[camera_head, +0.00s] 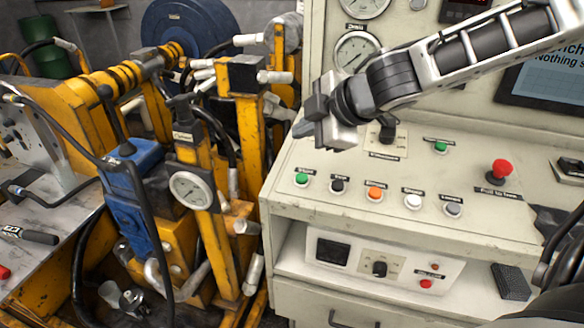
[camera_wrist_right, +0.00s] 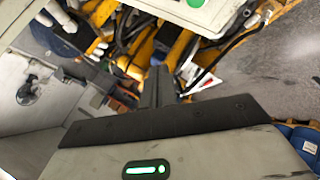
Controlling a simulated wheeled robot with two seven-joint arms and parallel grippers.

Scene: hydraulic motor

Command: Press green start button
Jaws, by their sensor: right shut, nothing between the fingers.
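A green button (camera_head: 302,178) sits at the left end of a row of buttons on the console's sloped panel. A second green button (camera_head: 441,146) is higher on the panel, toward the right. My right gripper (camera_head: 302,128) comes in from the upper right and is in the air above the panel's left edge, apart from the buttons. Its fingers are shut with nothing between them. In the right wrist view the shut fingers (camera_wrist_right: 158,80) point up, and a green button (camera_wrist_right: 195,2) shows at the top edge. My left gripper is not in view.
Black, orange (camera_head: 375,193), white and grey buttons continue the row to the right. A red mushroom button (camera_head: 501,170) stands at the panel's right. A gauge (camera_head: 356,52) and a screen (camera_head: 545,80) are behind. Yellow hydraulic machinery (camera_head: 195,150) with hoses fills the left.

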